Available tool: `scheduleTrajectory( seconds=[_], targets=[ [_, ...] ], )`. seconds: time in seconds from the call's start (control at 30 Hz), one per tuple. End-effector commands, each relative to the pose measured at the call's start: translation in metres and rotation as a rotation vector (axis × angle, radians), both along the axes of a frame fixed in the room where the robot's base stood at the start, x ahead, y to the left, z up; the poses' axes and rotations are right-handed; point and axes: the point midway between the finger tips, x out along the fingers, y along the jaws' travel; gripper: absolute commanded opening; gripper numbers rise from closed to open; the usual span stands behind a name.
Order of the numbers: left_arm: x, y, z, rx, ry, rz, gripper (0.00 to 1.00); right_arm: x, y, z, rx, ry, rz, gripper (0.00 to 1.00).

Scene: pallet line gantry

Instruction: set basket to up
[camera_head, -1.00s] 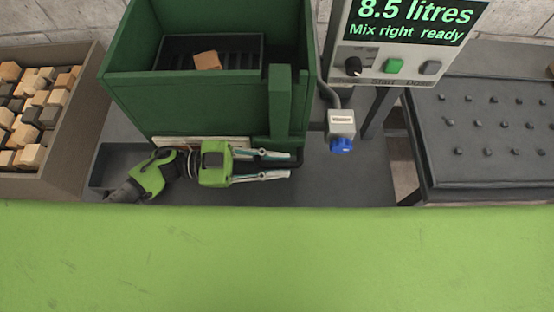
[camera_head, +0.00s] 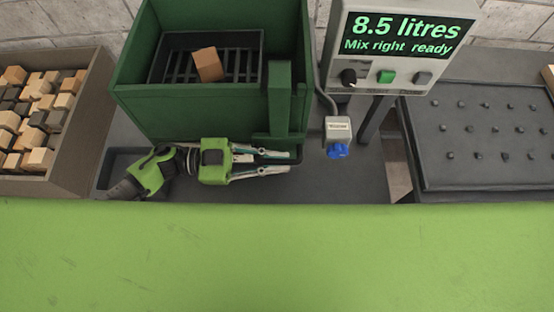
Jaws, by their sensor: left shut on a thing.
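The green tank (camera_head: 180,113) stands at centre left with its top open. The dark slatted basket (camera_head: 173,68) sits inside it, below the rim, with one brown block (camera_head: 208,64) on its slats. A green upright piece (camera_head: 280,108) runs down the tank's front at the right. My left gripper (camera_head: 289,162) lies level in front of the tank, fingers pointing right, shut on a dark bar (camera_head: 298,157) at the foot of this upright. The fingers hide most of the bar. My right gripper is out of view.
A bin of wooden and dark blocks (camera_head: 72,158) stands at left. A panel (camera_head: 369,63) reads "8.5 litres, Mix right ready". A grey box with a blue knob (camera_head: 338,151) sits right of the tank. A studded dark tray (camera_head: 450,105) is at right. A green surface (camera_head: 280,255) fills the front.

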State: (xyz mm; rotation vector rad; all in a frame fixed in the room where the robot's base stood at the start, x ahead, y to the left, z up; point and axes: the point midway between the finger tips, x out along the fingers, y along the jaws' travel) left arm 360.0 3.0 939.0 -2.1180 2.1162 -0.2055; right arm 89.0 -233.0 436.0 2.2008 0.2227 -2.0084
Motion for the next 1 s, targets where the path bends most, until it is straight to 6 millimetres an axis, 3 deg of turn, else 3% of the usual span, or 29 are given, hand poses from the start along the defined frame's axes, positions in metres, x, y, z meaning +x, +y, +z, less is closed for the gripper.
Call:
scheduleTrajectory(
  seconds=[0.03,0.5,0.87,0.9,0.93,1.0],
  targets=[
    [0.000,0.000,0.019,-0.005,-0.003,-0.002,0.00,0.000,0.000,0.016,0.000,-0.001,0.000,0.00],
    [0.000,-0.001,0.090,-0.007,-0.001,-0.001,0.00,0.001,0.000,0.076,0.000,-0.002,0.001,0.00],
    [0.001,-0.001,0.094,-0.012,-0.003,-0.001,0.00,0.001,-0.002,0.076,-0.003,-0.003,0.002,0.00],
    [0.001,-0.001,0.094,-0.012,-0.004,-0.001,0.13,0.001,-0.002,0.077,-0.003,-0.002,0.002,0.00],
    [0.001,-0.001,0.094,-0.012,-0.004,-0.001,0.18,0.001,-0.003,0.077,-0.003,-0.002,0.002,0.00],
    [0.001,-0.001,0.093,-0.010,-0.004,-0.001,0.18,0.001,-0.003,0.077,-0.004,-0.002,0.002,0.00]
  ],
)
